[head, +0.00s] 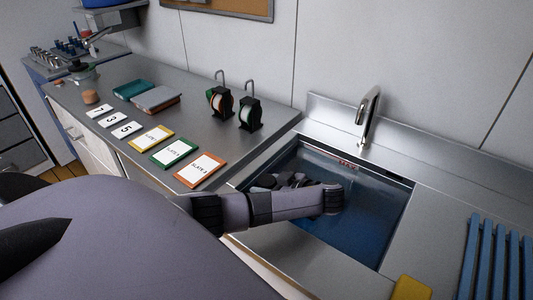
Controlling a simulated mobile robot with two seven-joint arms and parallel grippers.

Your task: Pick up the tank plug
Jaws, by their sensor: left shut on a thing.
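The tank (350,235) is a sink-like basin set in the steel counter, with blue water in it and a red MAX mark (348,165) on its back wall. My left arm reaches over the tank's left edge and folds back on itself. My left gripper (268,182) is low inside the tank at its left side, small and dark in the picture. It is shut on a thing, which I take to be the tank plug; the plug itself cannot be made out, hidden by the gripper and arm. My right gripper is not in view.
A tap (368,108) stands behind the tank. A blue rack (495,258) and a yellow block (411,288) lie to its right. On the left counter are framed slate cards (200,170), number cards (113,120), two reels (250,114) and trays (155,99).

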